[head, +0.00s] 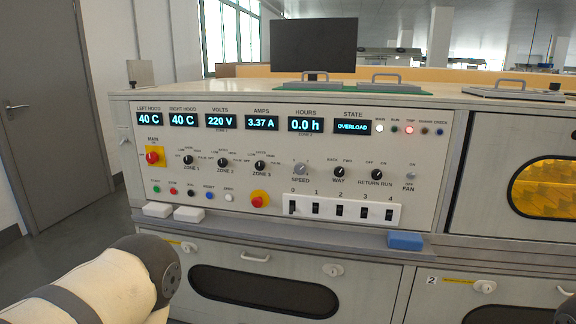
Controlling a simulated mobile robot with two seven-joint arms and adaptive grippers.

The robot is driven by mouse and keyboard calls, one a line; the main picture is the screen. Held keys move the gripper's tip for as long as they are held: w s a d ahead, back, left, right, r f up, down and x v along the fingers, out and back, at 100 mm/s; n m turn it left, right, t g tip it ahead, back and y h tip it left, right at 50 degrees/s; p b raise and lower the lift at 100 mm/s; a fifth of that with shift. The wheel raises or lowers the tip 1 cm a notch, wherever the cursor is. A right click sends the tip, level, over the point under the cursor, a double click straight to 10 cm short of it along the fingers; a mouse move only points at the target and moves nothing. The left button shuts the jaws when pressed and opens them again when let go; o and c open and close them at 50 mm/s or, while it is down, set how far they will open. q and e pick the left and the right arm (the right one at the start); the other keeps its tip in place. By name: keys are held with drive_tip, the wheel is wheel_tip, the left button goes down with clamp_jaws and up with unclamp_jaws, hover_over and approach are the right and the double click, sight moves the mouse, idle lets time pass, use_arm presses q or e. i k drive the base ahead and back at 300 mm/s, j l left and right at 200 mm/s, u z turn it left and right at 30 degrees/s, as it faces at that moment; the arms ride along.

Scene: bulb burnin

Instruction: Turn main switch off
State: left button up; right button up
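The main switch (153,157) is a red knob on a yellow plate under the label "MAIN", at the left end of the control panel (280,175). Its exact turn position is too small to read. Above it the displays are lit, and the state display (351,127) reads "OVERLOAD". A red trip lamp (409,130) glows, and the main lamp (380,128) looks white. A pale arm link of mine with a dark joint shows at the lower left, below the panel. Neither gripper is in view, and nothing touches the switch.
A red button on a yellow base (259,199) sits low on the panel. Below are a row of rocker switches (340,209), two white blocks (188,214) and a blue block (405,241) on the narrow ledge. The space before the main switch is clear.

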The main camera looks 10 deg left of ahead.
sight(151, 157)
drive_tip(key=u, duration=1.25)
